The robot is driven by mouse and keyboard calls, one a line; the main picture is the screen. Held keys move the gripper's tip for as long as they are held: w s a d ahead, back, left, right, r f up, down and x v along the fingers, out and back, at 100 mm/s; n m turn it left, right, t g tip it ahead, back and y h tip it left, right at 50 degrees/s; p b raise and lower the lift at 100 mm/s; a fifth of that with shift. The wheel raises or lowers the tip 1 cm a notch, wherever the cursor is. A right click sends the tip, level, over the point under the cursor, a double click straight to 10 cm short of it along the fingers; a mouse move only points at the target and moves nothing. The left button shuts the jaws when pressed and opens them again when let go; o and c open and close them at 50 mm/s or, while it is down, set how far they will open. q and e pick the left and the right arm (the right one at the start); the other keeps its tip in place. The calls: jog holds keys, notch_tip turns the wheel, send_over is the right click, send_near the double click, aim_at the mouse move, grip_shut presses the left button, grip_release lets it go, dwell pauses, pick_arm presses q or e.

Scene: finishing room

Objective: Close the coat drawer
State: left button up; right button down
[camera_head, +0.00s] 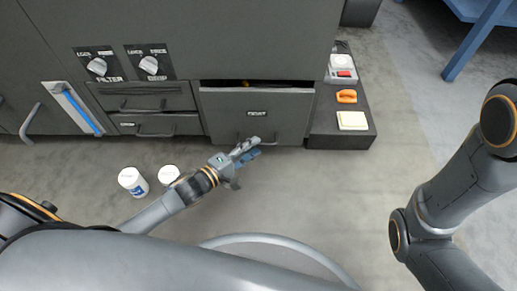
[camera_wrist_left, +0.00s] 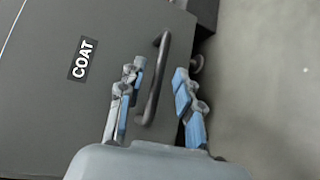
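The coat drawer (camera_head: 280,118) is a dark grey front in the cabinet, standing out with a dark gap along its top edge. Its label reads COAT in the left wrist view (camera_wrist_left: 83,59). The drawer's dark bar handle (camera_wrist_left: 155,80) lies between the two fingers of my left gripper (camera_wrist_left: 159,72), which is open around it with space on the finger sides. In the head view my left gripper (camera_head: 246,154) is just in front of the drawer's lower edge. My right arm shows at the right, but its gripper is out of view.
Two smaller closed drawers (camera_head: 145,97) are left of the coat drawer. Two white jars (camera_head: 133,181) (camera_head: 169,174) stand on the floor by my left forearm.

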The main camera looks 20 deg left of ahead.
pick_arm(q)
jog(key=shift+b+x, duration=0.55)
jog(key=shift+x, duration=1)
jog(key=shift+c, duration=0.2)
grip_shut()
